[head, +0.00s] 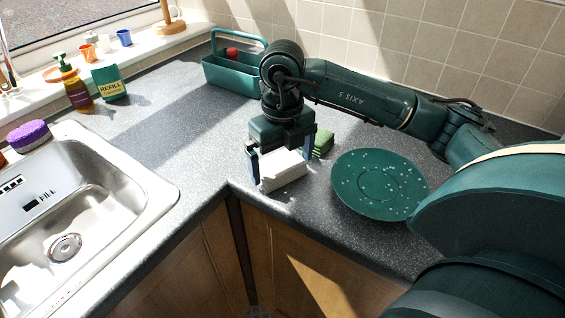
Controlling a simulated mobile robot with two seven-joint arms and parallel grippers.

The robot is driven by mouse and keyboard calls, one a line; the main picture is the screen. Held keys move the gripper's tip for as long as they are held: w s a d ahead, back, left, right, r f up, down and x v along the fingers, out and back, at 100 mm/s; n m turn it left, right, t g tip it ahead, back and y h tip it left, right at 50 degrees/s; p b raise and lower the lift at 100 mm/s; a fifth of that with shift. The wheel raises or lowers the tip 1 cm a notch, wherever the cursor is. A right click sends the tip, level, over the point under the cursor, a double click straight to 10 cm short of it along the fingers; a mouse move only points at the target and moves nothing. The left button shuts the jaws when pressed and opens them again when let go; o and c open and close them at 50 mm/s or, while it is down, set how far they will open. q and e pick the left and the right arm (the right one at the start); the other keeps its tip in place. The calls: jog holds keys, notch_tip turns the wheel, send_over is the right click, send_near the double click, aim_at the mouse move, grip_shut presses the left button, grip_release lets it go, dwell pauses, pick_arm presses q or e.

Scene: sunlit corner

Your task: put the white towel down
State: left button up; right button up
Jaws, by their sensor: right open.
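The white towel (283,172) is a folded stack that lies on the grey counter near its inner corner. My right gripper (281,172) points down over the towel, with its dark fingers spread to either side of it. The jaws are open; the towel's underside seems to rest on the counter. The palm above hides part of the towel's back. My left gripper is not in view.
A green cloth (322,142) lies just behind the towel. A speckled green plate (380,184) is to the right. A green caddy (236,72) stands behind. A steel sink (100,190), a soap bottle (74,88) and a refill box (110,83) are left. Counter between sink and towel is clear.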

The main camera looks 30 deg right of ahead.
aim_at(282, 166)
notch_tip(282, 166, up, 11)
jog(key=p, duration=0.1)
jog(key=shift+s+f, duration=0.1)
jog(key=shift+f, duration=0.1)
dwell(0.5)
